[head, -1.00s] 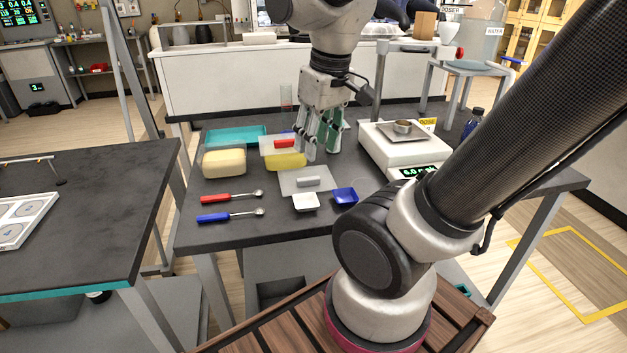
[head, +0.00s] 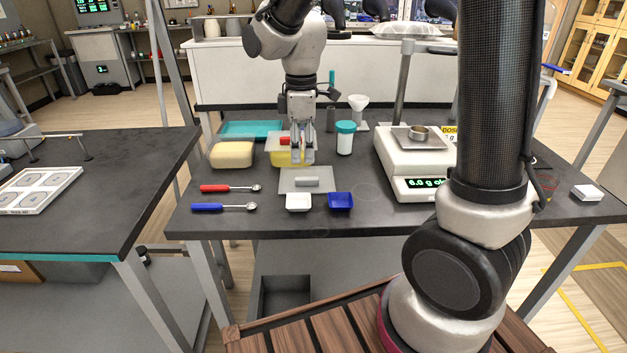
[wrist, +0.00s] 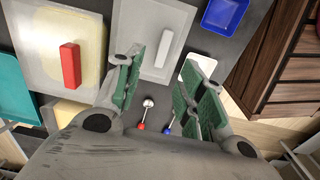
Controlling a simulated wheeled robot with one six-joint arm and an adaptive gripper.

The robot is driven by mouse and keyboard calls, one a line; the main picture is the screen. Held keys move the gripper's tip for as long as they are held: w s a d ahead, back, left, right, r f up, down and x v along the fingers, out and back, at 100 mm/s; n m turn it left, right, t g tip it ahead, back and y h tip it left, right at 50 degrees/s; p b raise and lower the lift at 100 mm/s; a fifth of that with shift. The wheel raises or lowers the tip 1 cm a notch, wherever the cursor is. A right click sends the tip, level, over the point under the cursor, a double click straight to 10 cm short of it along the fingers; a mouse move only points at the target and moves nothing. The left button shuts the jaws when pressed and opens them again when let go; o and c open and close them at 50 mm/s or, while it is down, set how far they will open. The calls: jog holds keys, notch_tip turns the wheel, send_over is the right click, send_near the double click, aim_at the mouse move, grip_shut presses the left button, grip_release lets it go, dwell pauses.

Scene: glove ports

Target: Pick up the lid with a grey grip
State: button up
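The lid with a grey grip (head: 319,173) is a flat pale plate lying on the dark table, its grey bar grip (head: 307,182) on top. In the wrist view the lid (wrist: 150,20) lies beyond my fingers, with its grip (wrist: 165,48) standing between and ahead of them. My gripper (head: 302,160) points down just behind the lid in the head view, above the table. Its fingers (wrist: 163,95) are spread apart with nothing between them. A similar lid with a red grip (wrist: 70,65) is on a yellow-filled container (wrist: 88,28).
A white dish (head: 298,202) and blue dish (head: 341,202) stand in front of the lid. Red (head: 228,188) and blue-handled spoons (head: 222,207) lie left. A yellow block (head: 232,154) is behind them. A teal-capped jar (head: 345,138) and a scale (head: 405,165) stand right.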

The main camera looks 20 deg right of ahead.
aim_at(307, 178)
jog(key=f, duration=0.7)
jog(key=shift+s+d+f, duration=0.25)
jog(key=shift+d+f, duration=0.1)
jog(key=shift+d, duration=0.05)
grip_shut()
